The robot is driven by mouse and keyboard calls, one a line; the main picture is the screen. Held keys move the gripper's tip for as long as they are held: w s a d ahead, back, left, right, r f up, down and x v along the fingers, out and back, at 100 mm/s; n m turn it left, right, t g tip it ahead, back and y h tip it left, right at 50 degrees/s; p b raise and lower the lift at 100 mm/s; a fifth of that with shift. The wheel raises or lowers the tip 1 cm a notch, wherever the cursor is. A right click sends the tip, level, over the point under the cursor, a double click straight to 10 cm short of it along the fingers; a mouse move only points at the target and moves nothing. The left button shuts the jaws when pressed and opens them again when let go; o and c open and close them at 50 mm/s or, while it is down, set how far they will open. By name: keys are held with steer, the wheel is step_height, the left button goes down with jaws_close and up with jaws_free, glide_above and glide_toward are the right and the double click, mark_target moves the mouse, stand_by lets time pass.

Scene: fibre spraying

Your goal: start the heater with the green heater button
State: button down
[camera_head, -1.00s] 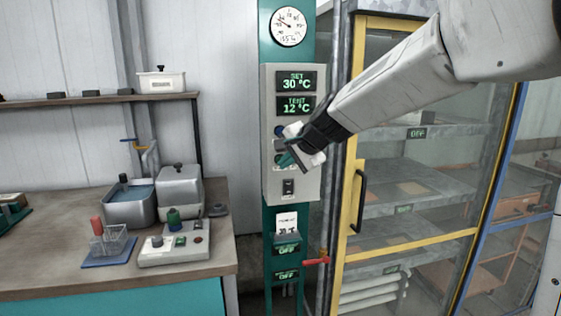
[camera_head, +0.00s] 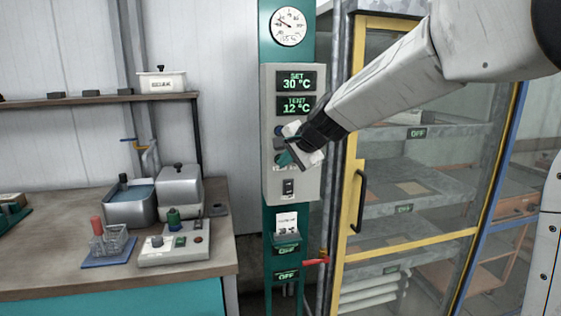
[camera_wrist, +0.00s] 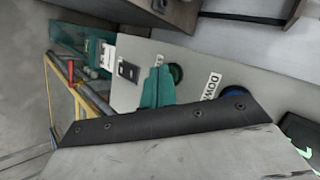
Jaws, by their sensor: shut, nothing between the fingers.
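The grey control panel (camera_head: 309,182) is on a teal post and shows SET 30 °C and TEMP 12 °C. In the wrist view, the green heater button (camera_wrist: 176,74) is a dark green round button on the panel face, partly covered by my fingers. The blue button marked DOWN (camera_wrist: 233,91) is to its right. My gripper (camera_head: 286,159) is at the panel front, its teal fingers shut and empty. In the wrist view the fingertips (camera_wrist: 159,72) appear right beside the green button; I cannot tell whether they touch the panel.
A black switch (camera_head: 288,187) is low on the panel. A red-handled valve (camera_head: 316,262) sticks out below. The yellow-framed glass cabinet (camera_head: 358,205) stands close on the right, its display reading OFF. A bench (camera_head: 60,270) with lab items is on the left.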

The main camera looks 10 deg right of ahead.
steer(key=shift+w, duration=0.2)
steer(key=shift+s, duration=0.1)
stand_by(0.4)
steer(key=shift+s, duration=0.75)
steer(key=s, duration=0.5)
stand_by(0.5)
